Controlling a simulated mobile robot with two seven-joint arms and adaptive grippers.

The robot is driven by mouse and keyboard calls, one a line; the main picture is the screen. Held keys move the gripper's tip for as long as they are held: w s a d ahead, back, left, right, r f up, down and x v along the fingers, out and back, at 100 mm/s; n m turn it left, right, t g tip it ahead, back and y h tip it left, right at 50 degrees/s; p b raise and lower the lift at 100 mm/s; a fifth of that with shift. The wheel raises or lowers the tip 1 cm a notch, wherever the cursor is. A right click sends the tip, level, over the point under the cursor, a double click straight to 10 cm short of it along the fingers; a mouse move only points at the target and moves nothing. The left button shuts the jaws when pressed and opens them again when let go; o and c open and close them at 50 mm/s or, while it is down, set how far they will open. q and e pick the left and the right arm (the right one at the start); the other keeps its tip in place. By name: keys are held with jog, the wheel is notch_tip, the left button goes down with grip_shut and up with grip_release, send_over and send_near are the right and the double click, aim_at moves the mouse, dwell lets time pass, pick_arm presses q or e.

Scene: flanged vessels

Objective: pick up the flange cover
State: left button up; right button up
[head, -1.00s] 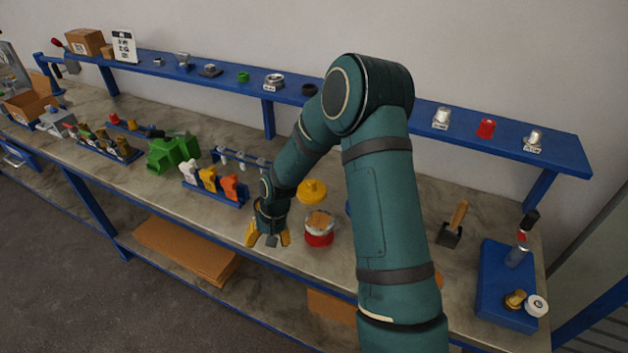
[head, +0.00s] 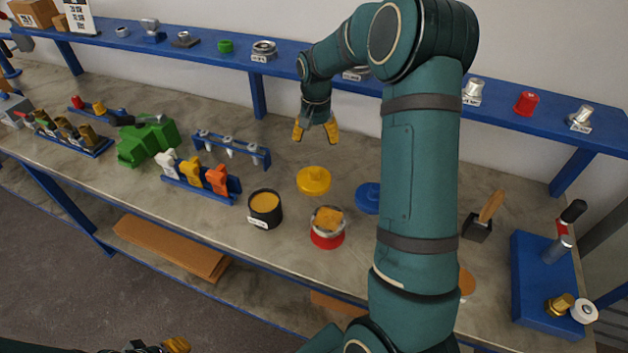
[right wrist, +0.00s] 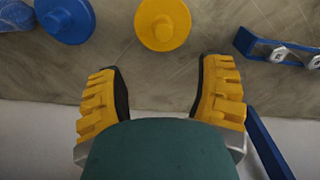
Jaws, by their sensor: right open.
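A yellow round flange cover with a raised knob (head: 313,180) lies on the bench; it also shows in the right wrist view (right wrist: 162,24). A similar blue cover (head: 368,197) lies to its right, partly hidden by my right arm, and shows in the right wrist view (right wrist: 66,18). My right gripper (head: 316,138) is open and empty, above the back of the bench behind the yellow cover. In the right wrist view its spread fingers (right wrist: 160,75) point towards the yellow cover without touching it. One finger of my left gripper (head: 176,345) shows at the bottom edge.
In front of the yellow cover stand a black pot (head: 264,208) and a red and silver flanged vessel (head: 327,228), both with orange-brown tops. A blue rack (head: 230,148) stands to the left. The blue shelf (head: 340,80) runs along the back, close to my right gripper.

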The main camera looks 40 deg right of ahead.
aim_at(314, 170)
notch_tip(314, 170, down, 9)
jog(key=shift+w+d+b, duration=0.1)
jog(key=shift+b, duration=0.3)
jog(key=f, duration=0.5)
jog(key=shift+w+a+b, duration=0.1)
jog(key=shift+a+b, duration=0.15)
jog(key=shift+b, duration=0.05)
grip_shut()
